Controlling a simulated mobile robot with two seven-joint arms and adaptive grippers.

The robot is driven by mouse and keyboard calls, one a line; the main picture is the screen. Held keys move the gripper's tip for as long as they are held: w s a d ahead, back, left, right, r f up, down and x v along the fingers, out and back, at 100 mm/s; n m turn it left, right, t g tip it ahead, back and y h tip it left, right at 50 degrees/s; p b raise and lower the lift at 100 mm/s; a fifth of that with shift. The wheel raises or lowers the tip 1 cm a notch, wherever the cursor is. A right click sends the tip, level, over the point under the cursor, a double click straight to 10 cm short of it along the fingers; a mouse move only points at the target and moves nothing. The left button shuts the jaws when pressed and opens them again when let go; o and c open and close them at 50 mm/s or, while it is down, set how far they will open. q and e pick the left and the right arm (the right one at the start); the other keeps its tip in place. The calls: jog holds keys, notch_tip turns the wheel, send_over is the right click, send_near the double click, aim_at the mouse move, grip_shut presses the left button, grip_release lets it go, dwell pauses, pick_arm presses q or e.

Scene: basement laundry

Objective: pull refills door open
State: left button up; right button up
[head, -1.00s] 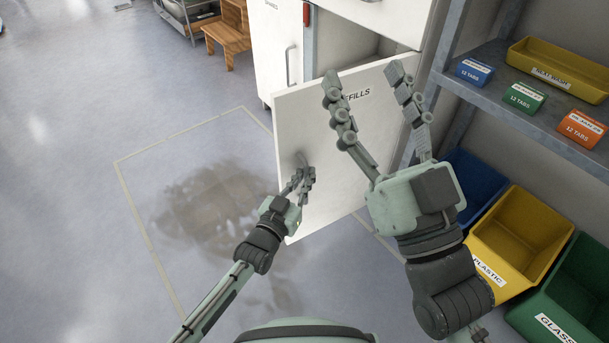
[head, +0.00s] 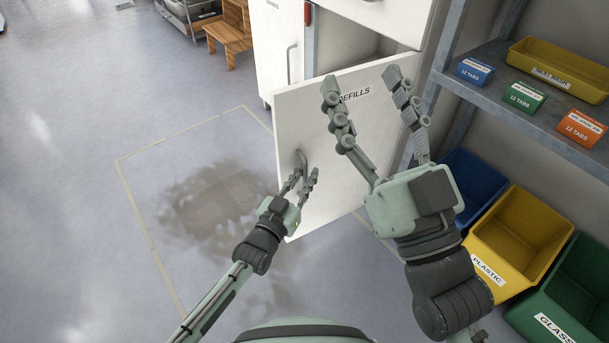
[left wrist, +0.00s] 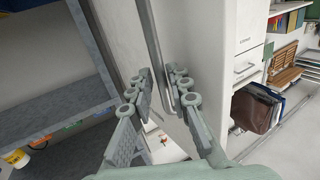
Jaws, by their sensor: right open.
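The white refills door (head: 295,120) stands ajar, with the cabinet's inside showing above and behind it. Its label reads REFILLS, partly hidden by my right fingers. The grey bar handle (head: 301,158) is on the door's left side. My left gripper (head: 305,173) is at the handle's lower part with its fingers apart. In the left wrist view, the handle (left wrist: 153,40) runs down between the spread fingers of my left gripper (left wrist: 160,73), not clamped. My right gripper (head: 361,77) is open and empty, in front of the door's upper part in the picture.
A grey shelf (head: 470,92) at right holds a yellow tray (head: 560,70) and small tab boxes. Blue, yellow (head: 520,235) and green bins stand below it. The floor at left is clear, with a damp patch (head: 215,205).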

pick_arm(q)
jog(key=v, duration=0.7)
jog(key=shift+s+a, duration=0.15)
jog(key=shift+a, duration=0.05)
jog(key=shift+f, duration=0.1)
